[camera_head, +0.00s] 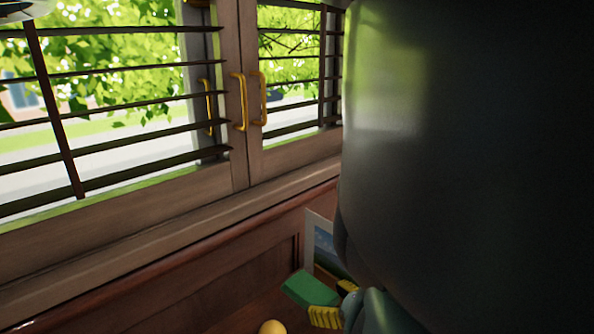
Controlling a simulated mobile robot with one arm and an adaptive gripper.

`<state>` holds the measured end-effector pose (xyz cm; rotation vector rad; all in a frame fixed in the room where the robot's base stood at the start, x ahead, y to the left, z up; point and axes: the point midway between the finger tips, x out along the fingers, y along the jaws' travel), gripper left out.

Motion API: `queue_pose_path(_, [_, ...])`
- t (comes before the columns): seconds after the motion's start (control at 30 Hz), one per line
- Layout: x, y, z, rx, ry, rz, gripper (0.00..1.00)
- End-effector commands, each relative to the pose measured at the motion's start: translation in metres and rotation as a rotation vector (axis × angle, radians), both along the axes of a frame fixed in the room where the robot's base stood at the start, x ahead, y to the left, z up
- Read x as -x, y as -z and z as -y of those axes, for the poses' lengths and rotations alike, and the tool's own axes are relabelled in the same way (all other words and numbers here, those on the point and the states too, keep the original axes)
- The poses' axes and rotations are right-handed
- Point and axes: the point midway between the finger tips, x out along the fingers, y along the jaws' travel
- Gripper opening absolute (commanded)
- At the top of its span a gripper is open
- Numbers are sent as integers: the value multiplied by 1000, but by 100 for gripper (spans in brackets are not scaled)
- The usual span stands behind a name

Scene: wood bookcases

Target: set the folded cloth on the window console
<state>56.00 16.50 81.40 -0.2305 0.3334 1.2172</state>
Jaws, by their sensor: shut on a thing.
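A green folded cloth (310,288) shows low in the head view, right of the middle. My gripper (336,301), with yellow ridged finger pads, is shut on its right end. The cloth sticks out to the left of the fingers, slightly tilted. Below it is a brown wooden surface (235,318) under the window, which looks like the window console; only a part shows at the bottom edge. I cannot tell whether the cloth touches this surface or is above it. My dark arm link hides the right side of the view.
A rounded yellow thing (272,327) is at the bottom edge, left of the gripper. A picture frame (319,243) stands just behind the cloth. The slatted window shutters (120,107) have yellow handles (239,101). A wooden sill (150,236) runs below them.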

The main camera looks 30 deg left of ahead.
Motion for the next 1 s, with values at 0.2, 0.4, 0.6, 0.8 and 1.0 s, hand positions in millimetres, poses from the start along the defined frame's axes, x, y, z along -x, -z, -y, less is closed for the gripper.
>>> queue_pose_path(0.2, [-2,4,2,0,9,2,38])
queue_pose_path(0.4, [-2,26,3,1,8,-1,38])
queue_pose_path(0.6, [-1,55,2,-2,6,-3,38])
queue_pose_path(0.8, [-2,67,2,-1,7,3,38])
queue_pose_path(1.0, [-2,76,2,0,6,2,38])
